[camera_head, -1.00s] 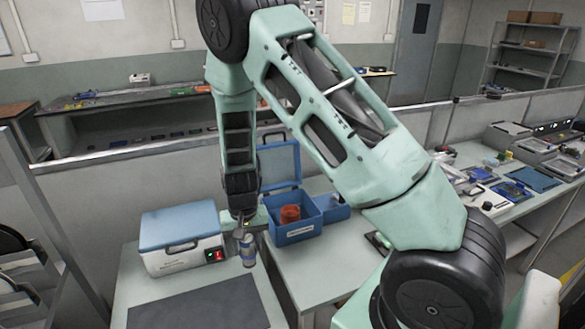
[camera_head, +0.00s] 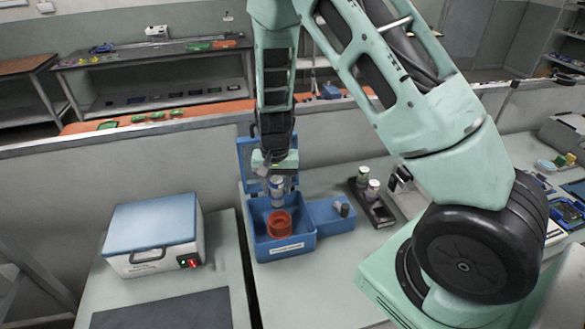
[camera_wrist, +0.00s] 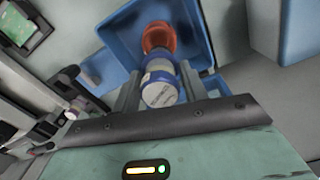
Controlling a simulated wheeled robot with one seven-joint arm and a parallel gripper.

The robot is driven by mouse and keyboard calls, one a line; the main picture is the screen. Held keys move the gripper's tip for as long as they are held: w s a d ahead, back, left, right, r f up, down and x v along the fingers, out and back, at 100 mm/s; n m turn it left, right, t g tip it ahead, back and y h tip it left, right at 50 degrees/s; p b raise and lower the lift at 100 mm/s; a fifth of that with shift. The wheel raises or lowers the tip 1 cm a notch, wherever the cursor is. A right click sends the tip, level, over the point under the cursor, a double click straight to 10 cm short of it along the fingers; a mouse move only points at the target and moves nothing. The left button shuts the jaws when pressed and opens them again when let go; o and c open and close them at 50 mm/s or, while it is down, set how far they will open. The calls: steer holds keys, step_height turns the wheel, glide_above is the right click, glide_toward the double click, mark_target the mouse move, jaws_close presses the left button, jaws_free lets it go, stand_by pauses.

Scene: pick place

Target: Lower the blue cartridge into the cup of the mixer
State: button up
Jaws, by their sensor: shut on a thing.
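My gripper (camera_head: 277,177) is shut on the blue cartridge (camera_head: 277,191), a silver-grey cylinder with blue bands. It holds the cartridge about upright over the open blue mixer (camera_head: 283,247). The orange-red cup (camera_head: 280,224) stands inside the mixer box, below and slightly right of the cartridge in the head view. In the wrist view the cartridge (camera_wrist: 159,88) sits between the fingers and partly hides the cup (camera_wrist: 158,36). The cartridge looks apart from the cup. The mixer's lid is raised behind, partly hidden by my arm.
A white box with a blue lid (camera_head: 153,233) stands at left, with a dark mat (camera_head: 162,310) in front. A black rack (camera_head: 372,205) with small cylinders stands right of the mixer. A low partition (camera_head: 150,165) runs behind the tables.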

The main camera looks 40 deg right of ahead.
steer(key=shift+w+d+f, duration=0.1)
steer(key=shift+d+f, duration=0.05)
steer(key=shift+d, duration=0.15)
steer(key=shift+f+b, duration=2.5)
steer(key=shift+f, duration=0.45)
steer(key=shift+a+f+b, duration=0.1)
steer(key=shift+f+b, duration=1.3)
steer(key=shift+f, duration=0.65)
steer(key=o, duration=1.2)
steer(key=c, duration=0.3)
steer(key=shift+c, duration=0.2)
steer(key=shift+r+p, duration=2.9)
steer(key=shift+r, duration=0.6)
